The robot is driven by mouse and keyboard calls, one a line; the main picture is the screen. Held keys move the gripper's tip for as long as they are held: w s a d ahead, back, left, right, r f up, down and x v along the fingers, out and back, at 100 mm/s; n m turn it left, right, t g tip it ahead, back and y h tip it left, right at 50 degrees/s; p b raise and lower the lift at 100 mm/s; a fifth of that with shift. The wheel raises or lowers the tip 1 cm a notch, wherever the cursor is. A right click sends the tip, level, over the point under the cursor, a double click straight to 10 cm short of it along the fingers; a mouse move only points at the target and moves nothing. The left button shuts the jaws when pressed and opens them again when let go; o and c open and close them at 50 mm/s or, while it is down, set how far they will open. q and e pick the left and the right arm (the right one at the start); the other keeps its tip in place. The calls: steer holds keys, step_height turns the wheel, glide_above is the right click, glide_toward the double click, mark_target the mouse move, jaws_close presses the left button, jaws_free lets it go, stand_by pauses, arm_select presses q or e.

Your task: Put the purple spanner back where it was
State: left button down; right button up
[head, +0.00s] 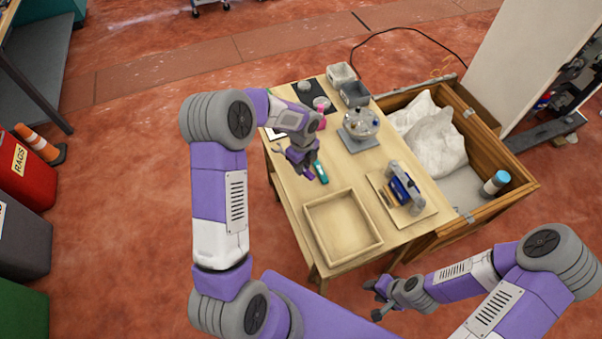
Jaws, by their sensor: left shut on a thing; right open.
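My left gripper (300,160) is over the left part of the wooden table, seen from above. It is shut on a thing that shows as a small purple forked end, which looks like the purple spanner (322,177). Most of it is hidden by the gripper and wrist, so its tilt and whether it touches the table are unclear. A teal object (321,170) is right beside it. My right gripper (374,299) is open and empty, low beyond the table's near edge.
A shallow wooden tray (345,264) is at the table's near end. A board with a blue device (402,188), a round dispenser on a grey base (366,144) and grey bins (342,75) stand further right and back. A wooden crate (520,186) with white sacks adjoins on the right.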

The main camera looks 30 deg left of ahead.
mark_target(302, 178)
arm_select(q)
steer(key=shift+f+b, duration=0.5)
steer(key=shift+f, duration=1.55)
steer(key=shift+f, duration=0.2)
steer(key=c, duration=0.9)
jaws_free()
steer(key=shift+c, duration=0.2)
step_height(302, 178, up, 12)
steer(key=p, duration=0.3)
steer(key=shift+r, duration=0.25)
